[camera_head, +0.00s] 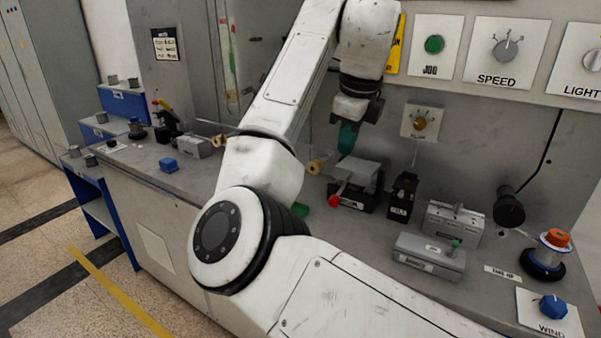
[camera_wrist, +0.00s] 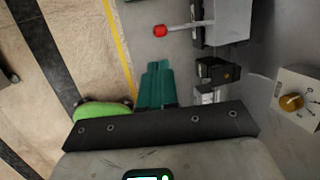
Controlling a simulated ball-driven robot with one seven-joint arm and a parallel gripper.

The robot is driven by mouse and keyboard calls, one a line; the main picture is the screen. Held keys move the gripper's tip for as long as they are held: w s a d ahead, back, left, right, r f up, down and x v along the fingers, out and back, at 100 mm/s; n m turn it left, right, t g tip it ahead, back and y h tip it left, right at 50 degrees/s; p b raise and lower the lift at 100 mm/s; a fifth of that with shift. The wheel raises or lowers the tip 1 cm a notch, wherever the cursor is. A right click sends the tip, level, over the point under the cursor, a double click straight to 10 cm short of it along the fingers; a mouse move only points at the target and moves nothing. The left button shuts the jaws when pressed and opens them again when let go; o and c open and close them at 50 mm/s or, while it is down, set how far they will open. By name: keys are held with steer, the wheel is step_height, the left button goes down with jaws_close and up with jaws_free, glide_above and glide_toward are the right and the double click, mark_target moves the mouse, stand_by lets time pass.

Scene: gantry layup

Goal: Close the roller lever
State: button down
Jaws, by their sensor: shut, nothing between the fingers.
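The roller unit (camera_head: 360,182) is a grey and black block on the bench. Its lever has a red knob (camera_head: 334,201) that sticks out at the unit's lower left. In the wrist view the red knob (camera_wrist: 160,31) sits on a thin pale rod beside the grey block (camera_wrist: 232,20). My gripper (camera_head: 347,138) has teal fingers and hangs above and behind the unit in the head view. In the wrist view the gripper (camera_wrist: 156,66) is shut and empty, with its tips apart from the red knob. My arm hides part of the bench.
A black box (camera_head: 403,195) stands right of the roller unit. Grey blocks (camera_head: 430,254) lie further right. A panel with a yellow knob (camera_head: 420,122) is behind. A green object (camera_wrist: 101,110) shows near my gripper. The bench's front edge runs left of the lever.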

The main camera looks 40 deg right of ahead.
mark_target(335, 202)
steer(key=b+x, duration=0.1)
steer(key=x, duration=1.3)
steer(key=shift+s+a+f+t+h+b, duration=0.15)
steer(key=shift+f+t+h+b, duration=0.15)
steer(key=shift+f+h+b, duration=0.8)
steer(key=shift+f+y, duration=0.3)
steer(key=shift+y, duration=0.1)
